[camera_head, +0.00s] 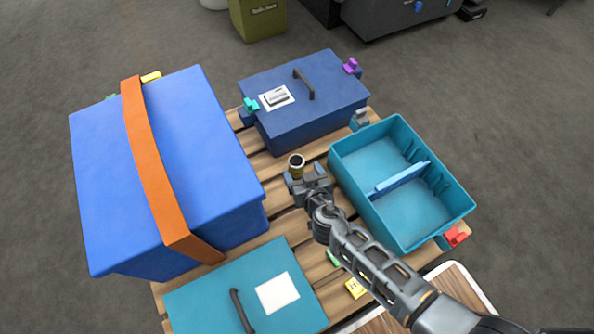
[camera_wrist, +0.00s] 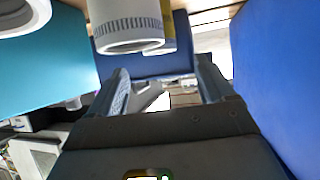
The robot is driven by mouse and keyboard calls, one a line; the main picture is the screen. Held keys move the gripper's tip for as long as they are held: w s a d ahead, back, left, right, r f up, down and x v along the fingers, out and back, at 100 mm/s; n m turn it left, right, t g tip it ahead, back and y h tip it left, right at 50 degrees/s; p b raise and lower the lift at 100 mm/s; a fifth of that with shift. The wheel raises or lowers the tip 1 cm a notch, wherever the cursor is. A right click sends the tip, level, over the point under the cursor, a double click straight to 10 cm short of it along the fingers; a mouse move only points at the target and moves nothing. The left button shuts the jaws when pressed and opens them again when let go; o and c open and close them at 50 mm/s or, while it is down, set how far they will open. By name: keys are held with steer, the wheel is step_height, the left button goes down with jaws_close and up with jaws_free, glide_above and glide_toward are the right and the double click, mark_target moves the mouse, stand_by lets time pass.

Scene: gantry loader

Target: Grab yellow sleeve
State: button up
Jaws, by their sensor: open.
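The yellow sleeve (camera_head: 297,160) is a short upright ring with a dark open top, in the gap between the boxes in the head view. My gripper (camera_head: 306,180) is right in front of it, with its jaws open. In the wrist view, the two fingers of my gripper (camera_wrist: 162,80) are apart with nothing between them. A yellowish strip (camera_wrist: 168,30) at the top of that view, probably the sleeve, is partly hidden by a pale ribbed cylinder (camera_wrist: 128,28). I cannot tell whether the gripper touches the sleeve.
A large blue box (camera_head: 205,120) with an orange strap stands left. A dark blue lidded case (camera_head: 340,90) is behind, an open teal bin (camera_head: 345,150) right, and a teal lidded case (camera_head: 210,300) front left. All stand on a slatted pallet (camera_head: 285,220). The gap around the gripper is narrow.

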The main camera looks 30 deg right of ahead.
mark_target(297, 162)
steer(key=b+x, duration=0.2)
steer(key=x, duration=0.5)
steer(key=shift+w+f, duration=0.2)
steer(key=shift+f, duration=0.05)
steer(key=c, duration=1.4)
